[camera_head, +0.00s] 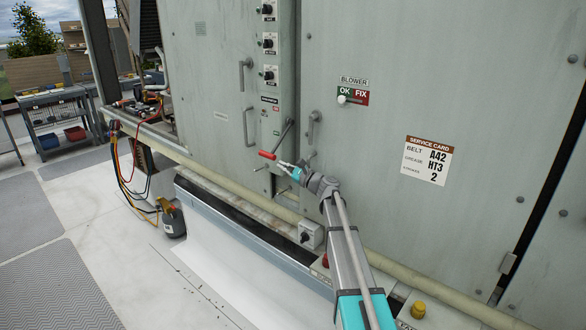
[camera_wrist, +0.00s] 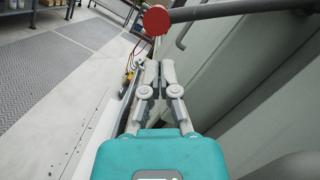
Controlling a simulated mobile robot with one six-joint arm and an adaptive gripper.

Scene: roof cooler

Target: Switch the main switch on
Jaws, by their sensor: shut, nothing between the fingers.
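A grey lever (camera_head: 283,136) with a red grip (camera_head: 267,155) sits on the narrow control panel of the grey cabinet; it slants down to the left, and I take it for the main switch. In the wrist view the red grip (camera_wrist: 155,20) appears end-on, with the grey lever shaft (camera_wrist: 215,10) running right from it. My gripper (camera_head: 281,164) is shut and empty, close to the red grip at its lower right. In the wrist view my fingertips (camera_wrist: 160,65) lie together just below the grip in the picture; I cannot tell whether they touch it.
Knobs (camera_head: 268,42) line the panel above. Door handles (camera_head: 313,125) stick out on either side of the lever. A blower OK/FIX slider (camera_head: 345,99) and a service card (camera_head: 427,160) are on the right door. A pipe (camera_head: 220,182) runs along the cabinet's base. Floor at left is open.

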